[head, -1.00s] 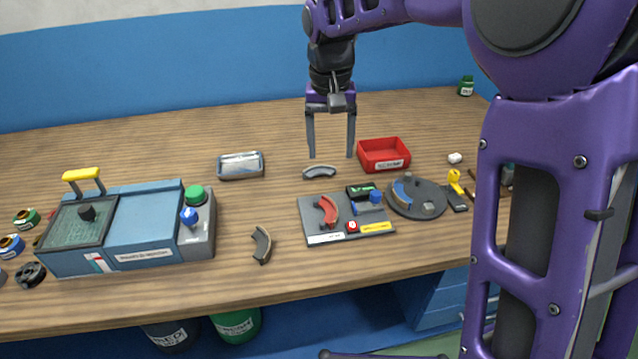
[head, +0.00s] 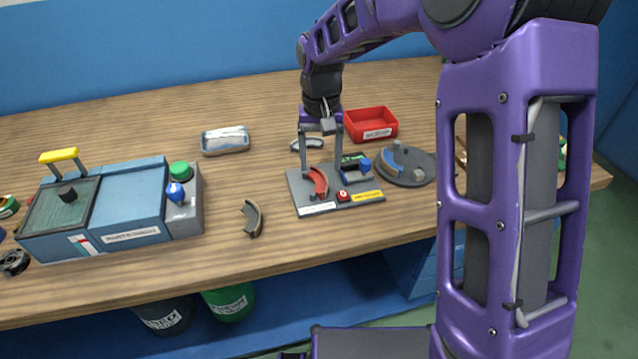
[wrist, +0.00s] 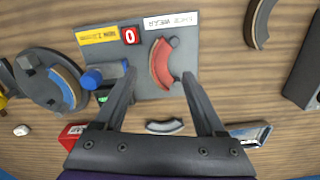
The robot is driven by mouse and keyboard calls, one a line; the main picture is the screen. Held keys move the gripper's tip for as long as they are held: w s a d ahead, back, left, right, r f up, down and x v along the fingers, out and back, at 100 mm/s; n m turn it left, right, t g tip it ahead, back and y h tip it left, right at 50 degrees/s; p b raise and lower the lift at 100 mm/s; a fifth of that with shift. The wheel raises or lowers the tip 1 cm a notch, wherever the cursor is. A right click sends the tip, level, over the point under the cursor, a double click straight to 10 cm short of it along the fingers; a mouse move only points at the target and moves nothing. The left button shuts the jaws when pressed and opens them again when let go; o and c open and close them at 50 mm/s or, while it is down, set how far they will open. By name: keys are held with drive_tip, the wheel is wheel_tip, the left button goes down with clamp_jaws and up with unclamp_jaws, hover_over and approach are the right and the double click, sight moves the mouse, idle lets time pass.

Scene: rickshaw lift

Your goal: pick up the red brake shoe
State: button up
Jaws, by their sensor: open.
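The red brake shoe (head: 319,183) is a curved piece on the left part of a dark grey gauge board (head: 305,201) on the bench. In the wrist view the red shoe (wrist: 161,64) lies ahead of my fingertips, between their lines, on the board (wrist: 185,50). My gripper (head: 322,168) is open and empty, pointing down over the board's back edge. In the wrist view its two fingers (wrist: 159,80) stand wide apart with the red shoe not held. The exact height of the fingertips above the board is hard to tell.
On the board are a blue knob (wrist: 92,78) and a red counter (head: 343,195). A grey shoe (head: 307,143) lies behind; another dark shoe (head: 252,218) lies left. A round plate (head: 420,168) stands right, a red bin (head: 371,125) behind, a blue machine (head: 130,205) far left.

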sight(322, 181)
wheel_tip(322, 181, down, 5)
drive_tip(key=shift+s+d+f+b, duration=0.1)
drive_tip(key=shift+f+b, duration=0.1)
drive_tip(key=shift+b, duration=0.35)
clamp_jaws()
drive_tip(key=shift+r, duration=0.1)
